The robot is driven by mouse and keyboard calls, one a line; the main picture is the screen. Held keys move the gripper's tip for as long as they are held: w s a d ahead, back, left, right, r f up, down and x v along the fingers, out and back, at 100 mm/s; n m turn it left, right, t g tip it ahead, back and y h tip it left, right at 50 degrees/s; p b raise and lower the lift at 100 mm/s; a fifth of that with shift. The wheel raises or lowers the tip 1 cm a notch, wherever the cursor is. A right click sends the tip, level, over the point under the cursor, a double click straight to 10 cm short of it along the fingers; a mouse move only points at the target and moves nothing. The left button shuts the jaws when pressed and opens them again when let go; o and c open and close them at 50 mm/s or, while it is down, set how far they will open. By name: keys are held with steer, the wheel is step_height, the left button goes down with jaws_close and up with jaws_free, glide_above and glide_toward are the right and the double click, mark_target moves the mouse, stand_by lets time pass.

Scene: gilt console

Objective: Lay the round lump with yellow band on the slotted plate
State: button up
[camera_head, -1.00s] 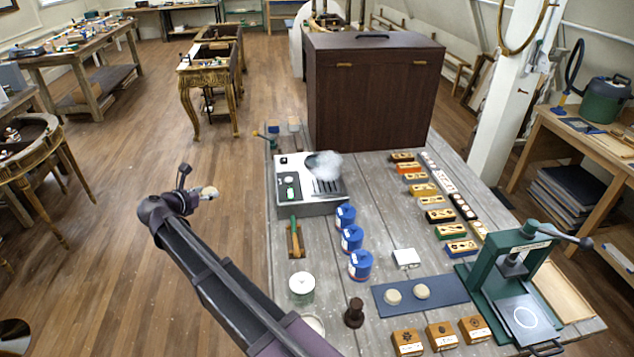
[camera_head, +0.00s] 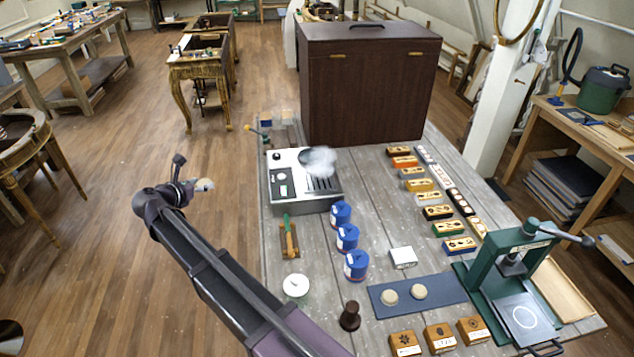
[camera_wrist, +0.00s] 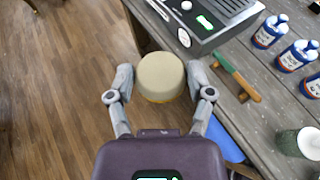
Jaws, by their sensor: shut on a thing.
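My gripper (camera_wrist: 160,82) is shut on a round beige lump (camera_wrist: 160,72) with a yellow band along its lower edge. In the head view my gripper (camera_head: 196,186) holds the lump (camera_head: 205,185) over the floor, left of the workbench. The slotted plate (camera_head: 322,184) is the dark slotted part on top of the grey machine (camera_head: 305,203), with white steam over its back. In the wrist view the machine (camera_wrist: 205,42) is at the top right, apart from the lump.
A green-handled tool (camera_head: 289,238) lies in front of the machine. Several blue jars (camera_head: 347,237) stand to its right. A large brown case (camera_head: 368,90) stands behind it. Two pale rounds (camera_head: 419,292) lie on a blue mat (camera_head: 450,289). A green press (camera_head: 512,270) stands at the right.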

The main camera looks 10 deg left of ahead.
steer(key=w+d+f+h+b, duration=0.1)
steer(key=w+d+f+b, duration=0.3)
steer(key=d, duration=0.8)
steer(key=w+d+f+m+b, duration=0.1)
steer(key=w+d+f+b, duration=0.2)
steer(key=d, duration=1)
steer(key=w+d+f+m+g+h+b, duration=0.1)
steer(key=w+d+f+b, duration=0.3)
steer(key=d, duration=0.9)
steer(key=shift+w+d+f+h+b, duration=0.1)
steer(key=shift+w+f+h+b, duration=0.05)
steer(key=shift+w, duration=0.35)
steer(key=shift+w+f+h+b, duration=0.15)
steer(key=shift+w, duration=0.35)
steer(key=b, duration=0.1)
glide_above(316, 182)
steer(key=s, duration=0.1)
steer(key=shift+s+d+f, duration=0.15)
steer(key=shift+d+f, duration=0.2)
steer(key=shift+f, duration=0.35)
steer(key=shift+w+a, duration=0.2)
steer(key=shift+w, duration=0.25)
steer(key=shift+w+a+f+b, duration=0.15)
steer(key=shift+w+f+b, duration=0.1)
steer(key=shift+b, duration=0.15)
steer(key=shift+s+f+b, duration=0.15)
steer(key=shift+f+b, duration=1.45)
steer(key=shift+f, duration=0.15)
